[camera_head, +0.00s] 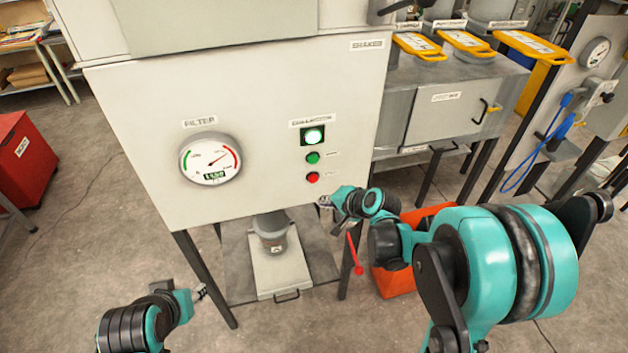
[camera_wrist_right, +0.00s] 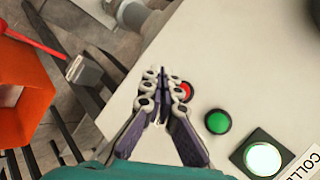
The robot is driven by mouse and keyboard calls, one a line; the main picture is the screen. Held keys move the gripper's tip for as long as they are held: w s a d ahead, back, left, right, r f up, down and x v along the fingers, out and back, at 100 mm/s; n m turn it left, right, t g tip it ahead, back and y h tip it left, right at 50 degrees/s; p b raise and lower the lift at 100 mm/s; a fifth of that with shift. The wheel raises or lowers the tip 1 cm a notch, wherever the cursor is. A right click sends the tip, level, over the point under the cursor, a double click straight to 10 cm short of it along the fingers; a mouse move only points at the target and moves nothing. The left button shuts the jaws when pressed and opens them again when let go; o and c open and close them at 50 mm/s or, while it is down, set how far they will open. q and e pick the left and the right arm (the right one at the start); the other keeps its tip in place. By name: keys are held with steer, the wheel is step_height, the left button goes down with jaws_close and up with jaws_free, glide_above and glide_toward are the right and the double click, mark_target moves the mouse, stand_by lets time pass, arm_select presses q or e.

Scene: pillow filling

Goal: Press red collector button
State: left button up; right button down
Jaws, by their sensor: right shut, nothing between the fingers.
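The red collector button (camera_head: 313,177) is on the white machine panel (camera_head: 265,130), below a green button (camera_head: 313,158) and a lit green lamp (camera_head: 313,136). My right gripper (camera_head: 324,202) is shut and empty, just below and right of the red button. In the right wrist view the shut fingertips (camera_wrist_right: 160,76) partly cover the red button (camera_wrist_right: 186,90); I cannot tell whether they touch it. The green button (camera_wrist_right: 218,121) and lamp (camera_wrist_right: 263,159) show beside it. My left gripper (camera_head: 202,291) is low at the left, away from the panel; its finger state is too small to tell.
A filter gauge (camera_head: 210,159) is left of the buttons on the panel. Under the machine are a spout (camera_head: 271,232) and a tray (camera_head: 282,275). An orange bin (camera_head: 396,281) stands behind my right arm. A red box (camera_head: 24,160) is at far left.

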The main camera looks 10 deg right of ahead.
mark_target(312, 183)
steer(key=w, duration=0.6)
steer(key=shift+w+a, duration=0.1)
steer(key=shift+w, duration=0.05)
stand_by(1.3)
steer(key=shift+w, duration=0.3)
steer(key=shift+w+b, duration=0.4)
steer(key=shift+w, duration=0.1)
stand_by(0.7)
steer(key=shift+s, duration=0.95)
